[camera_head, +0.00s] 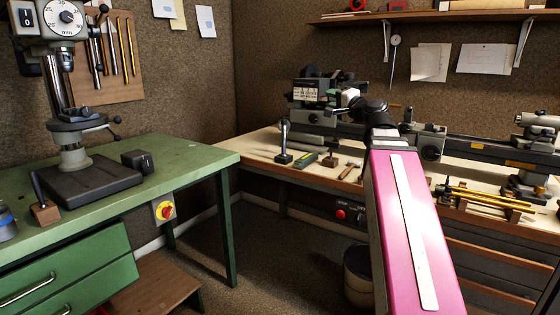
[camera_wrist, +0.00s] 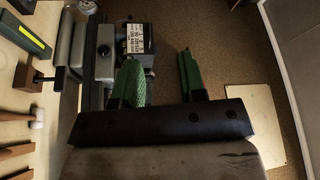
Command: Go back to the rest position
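My gripper (camera_wrist: 160,78) shows in the wrist view as two green-padded fingers set apart, with a gap and no object between them. In the head view my pink arm reaches up from the lower right toward the lathe (camera_head: 428,142) on the cream bench. My wrist is in front of the lathe's left part, and the fingers are too small and partly hidden there to make out. The lathe's labelled headstock (camera_wrist: 136,42) is close beyond the left finger in the wrist view.
A green bench (camera_head: 190,160) with a drill press (camera_head: 75,150) stands at left. Brass rods (camera_head: 485,197) lie at right. A shelf (camera_head: 440,14) hangs above. Open floor (camera_head: 260,250) lies between the benches.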

